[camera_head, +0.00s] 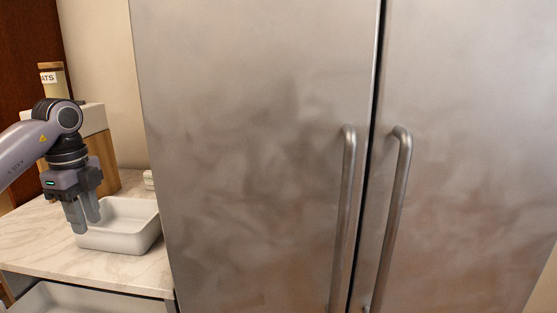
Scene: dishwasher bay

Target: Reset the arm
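My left arm comes in from the left edge in the head view. My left gripper (84,217) points down over the left part of a white rectangular dish on the counter. Its two grey fingers look a little apart, with nothing seen between them. I cannot tell whether the fingertips touch the dish's rim. My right gripper is not in view.
The white dish (122,240) stands on a marble counter (30,247). A labelled container (55,78) and a wooden block (104,160) stand behind my arm. A large steel fridge (255,150) with two vertical handles (343,215) fills the middle and right.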

